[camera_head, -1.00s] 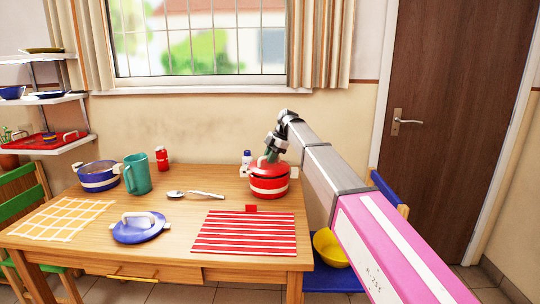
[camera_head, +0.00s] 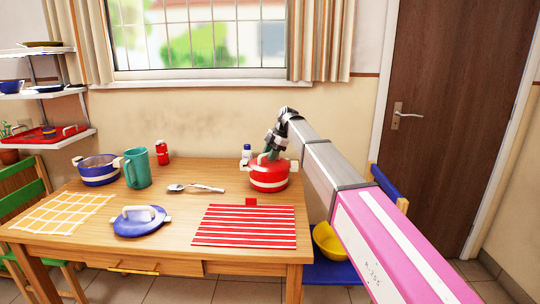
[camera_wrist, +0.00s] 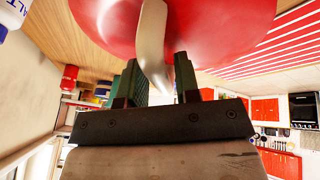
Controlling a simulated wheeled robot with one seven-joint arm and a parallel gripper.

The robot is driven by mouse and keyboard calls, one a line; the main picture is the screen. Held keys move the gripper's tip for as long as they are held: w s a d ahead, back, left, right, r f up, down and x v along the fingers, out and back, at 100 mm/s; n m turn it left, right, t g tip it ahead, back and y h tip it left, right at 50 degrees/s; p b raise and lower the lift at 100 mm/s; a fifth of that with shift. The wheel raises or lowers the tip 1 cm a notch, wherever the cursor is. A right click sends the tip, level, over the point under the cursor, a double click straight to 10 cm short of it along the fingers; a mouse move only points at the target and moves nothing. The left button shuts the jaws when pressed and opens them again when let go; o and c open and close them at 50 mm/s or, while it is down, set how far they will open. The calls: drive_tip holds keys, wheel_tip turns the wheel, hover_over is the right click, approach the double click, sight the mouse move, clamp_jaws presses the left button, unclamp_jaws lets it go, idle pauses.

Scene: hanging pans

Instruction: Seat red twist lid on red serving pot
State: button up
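The red serving pot (camera_head: 269,185), with a cream band and side handles, stands at the table's back right. The red twist lid (camera_head: 260,168) is over its top, with no clear gap visible; whether it is fully down is hard to tell. In the wrist view, the lid (camera_wrist: 225,30) fills the top, and its cream handle (camera_wrist: 152,45) runs between my gripper's green fingers (camera_wrist: 160,82). The fingers look closed around the handle. In the head view, my gripper (camera_head: 272,147) comes down on the lid from above.
A white salt bottle (camera_head: 247,151) stands just behind the pot. A red-striped mat (camera_head: 244,228) lies in front. A blue lid (camera_head: 140,224), spoon (camera_head: 194,188), green pitcher (camera_head: 138,172), blue pot (camera_head: 97,173) and red shaker (camera_head: 162,153) are further left.

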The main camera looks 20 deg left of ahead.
drive_tip(key=shift+o, duration=0.9)
drive_tip(key=v, duration=1)
drive_tip(key=shift+d+r, duration=0.2)
drive_tip(key=shift+r, duration=0.1)
